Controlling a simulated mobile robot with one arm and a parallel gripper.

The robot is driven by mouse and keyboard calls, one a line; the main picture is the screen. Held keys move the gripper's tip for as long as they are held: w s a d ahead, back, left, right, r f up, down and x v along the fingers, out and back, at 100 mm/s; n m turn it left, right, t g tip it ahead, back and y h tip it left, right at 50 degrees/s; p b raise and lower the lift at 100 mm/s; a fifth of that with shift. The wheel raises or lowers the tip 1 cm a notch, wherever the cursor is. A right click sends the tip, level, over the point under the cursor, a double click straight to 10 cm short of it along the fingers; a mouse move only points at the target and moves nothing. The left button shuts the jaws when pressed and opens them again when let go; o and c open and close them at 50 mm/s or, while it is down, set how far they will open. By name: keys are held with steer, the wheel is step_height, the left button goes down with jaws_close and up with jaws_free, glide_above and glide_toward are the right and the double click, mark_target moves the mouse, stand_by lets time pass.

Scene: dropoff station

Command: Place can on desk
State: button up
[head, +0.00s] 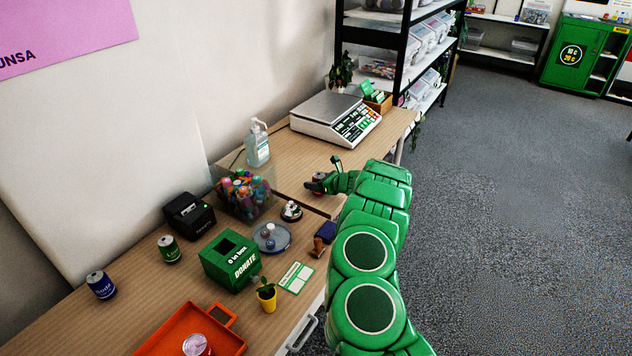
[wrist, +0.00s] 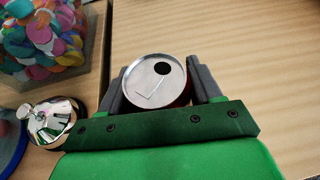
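A can (wrist: 152,82) with a silver top and a dark round opening stands upright between the two fingers of my gripper (wrist: 160,85) in the wrist view. The fingers lie close against both its sides, and a little red shows at its right edge. In the head view my gripper (head: 322,184) is over the far part of the wooden desk (head: 290,165), with the can (head: 319,177) mostly hidden by it. The can is at or just above the desk top; I cannot tell whether its base touches.
A clear bin of colourful caps (head: 243,193), a sanitizer bottle (head: 257,145) and a scale (head: 335,118) are near my gripper. A metal bell (wrist: 50,122) is left of it. A green donation box (head: 230,258), other cans (head: 170,248) and an orange tray (head: 165,335) are nearer.

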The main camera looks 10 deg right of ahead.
steer(key=o, duration=0.3)
